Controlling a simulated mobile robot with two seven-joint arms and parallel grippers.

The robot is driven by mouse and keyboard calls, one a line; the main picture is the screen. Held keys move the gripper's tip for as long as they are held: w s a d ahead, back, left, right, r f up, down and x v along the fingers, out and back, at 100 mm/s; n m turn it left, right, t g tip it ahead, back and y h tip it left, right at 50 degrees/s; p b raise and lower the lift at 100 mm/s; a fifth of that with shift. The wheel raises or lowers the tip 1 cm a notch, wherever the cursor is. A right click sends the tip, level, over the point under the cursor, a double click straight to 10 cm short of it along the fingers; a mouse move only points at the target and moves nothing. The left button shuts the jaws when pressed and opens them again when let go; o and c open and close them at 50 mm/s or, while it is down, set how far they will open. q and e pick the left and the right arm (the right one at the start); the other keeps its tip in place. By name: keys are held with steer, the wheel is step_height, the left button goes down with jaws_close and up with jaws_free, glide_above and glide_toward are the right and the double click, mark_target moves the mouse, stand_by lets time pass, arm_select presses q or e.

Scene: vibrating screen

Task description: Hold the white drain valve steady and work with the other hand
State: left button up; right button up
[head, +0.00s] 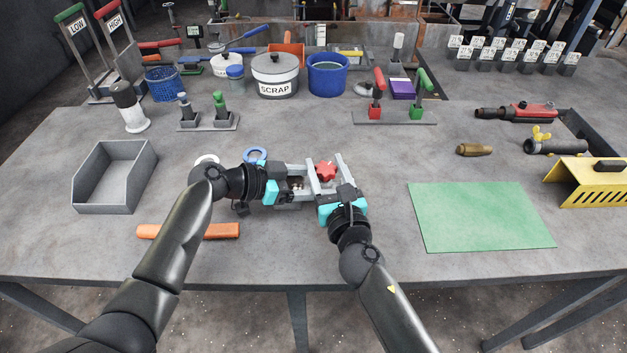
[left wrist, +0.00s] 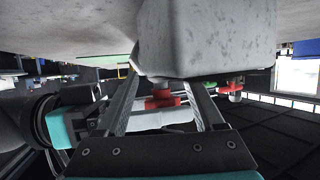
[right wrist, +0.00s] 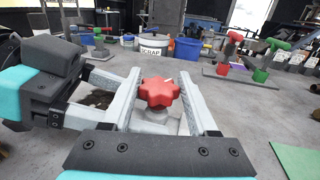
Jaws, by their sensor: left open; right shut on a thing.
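The white drain valve (right wrist: 160,122) is a pale body topped by a red star-shaped knob (right wrist: 158,93). The knob also shows in the head view (head: 326,170). My left gripper (head: 308,186) is open, coming from the left beside the right gripper. In the left wrist view the red knob (left wrist: 165,101) shows beyond and between its fingers. A pale speckled block (left wrist: 205,40) fills the top there; I cannot tell what it is.
A grey bin (head: 84,207) and an orange-handled tool (head: 215,231) lie to the left. A blue ring (head: 256,154) lies just behind my left gripper. A green mat (head: 480,215) lies to the right, with a brass fitting (head: 474,150) behind it. The SCRAP pot (head: 275,74) stands behind.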

arm_select(q)
jaws_close()
stand_by(0.3)
stand_by(0.9)
arm_select(e)
steer(key=o, duration=0.7)
steer(key=shift+o, duration=0.2)
